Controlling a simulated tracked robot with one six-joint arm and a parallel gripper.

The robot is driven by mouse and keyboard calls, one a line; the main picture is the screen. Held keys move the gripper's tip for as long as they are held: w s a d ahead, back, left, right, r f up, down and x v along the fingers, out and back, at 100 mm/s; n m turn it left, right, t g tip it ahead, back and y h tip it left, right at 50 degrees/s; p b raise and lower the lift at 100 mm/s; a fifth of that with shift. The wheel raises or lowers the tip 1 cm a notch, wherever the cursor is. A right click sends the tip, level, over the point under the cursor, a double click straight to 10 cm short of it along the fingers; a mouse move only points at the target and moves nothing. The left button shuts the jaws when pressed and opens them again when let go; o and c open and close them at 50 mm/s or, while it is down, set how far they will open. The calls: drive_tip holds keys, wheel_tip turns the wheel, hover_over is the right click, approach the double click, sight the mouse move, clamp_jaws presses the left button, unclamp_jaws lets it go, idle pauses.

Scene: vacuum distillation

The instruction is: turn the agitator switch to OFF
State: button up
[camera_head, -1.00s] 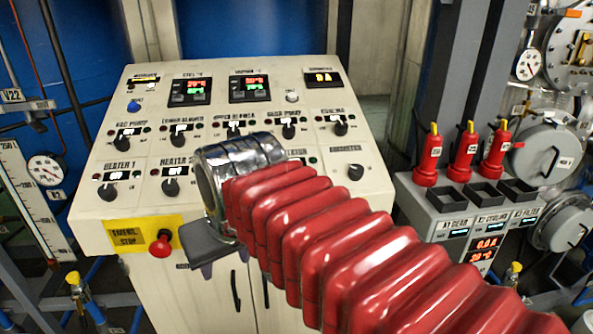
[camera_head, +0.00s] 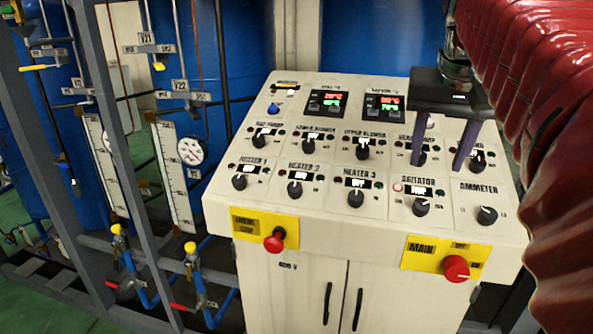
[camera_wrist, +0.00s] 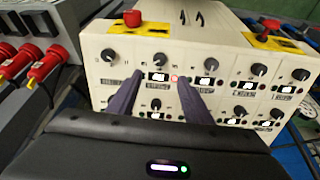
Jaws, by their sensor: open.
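The agitator switch is a black knob (camera_head: 421,207) in the panel's lower row, under the AGITATOR label, between the heater 3 and ammeter knobs. A pinkish-red lamp shows at the left of its small display. The display text is too small to read surely. My gripper (camera_head: 437,166) is open and empty, its two dark purple fingers pointing down over the right part of the panel, beyond the agitator knob in the head view. In the wrist view my gripper (camera_wrist: 158,82) has its fingertips on either side of the agitator column, with the knob (camera_wrist: 160,60) just past them, apparently not gripped.
The heater 3 knob (camera_head: 355,198) and ammeter knob (camera_head: 487,215) flank the switch. A red main button (camera_head: 456,268) juts from the panel front below, and a red emergency button (camera_head: 274,241) sits further left. Upper-row knobs lie near the fingers. Red-capped items (camera_wrist: 45,70) stand left in the wrist view.

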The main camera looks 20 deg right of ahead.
sight(421, 204)
drive_tip(key=x, duration=1.4)
drive_tip(key=shift+c, duration=0.3)
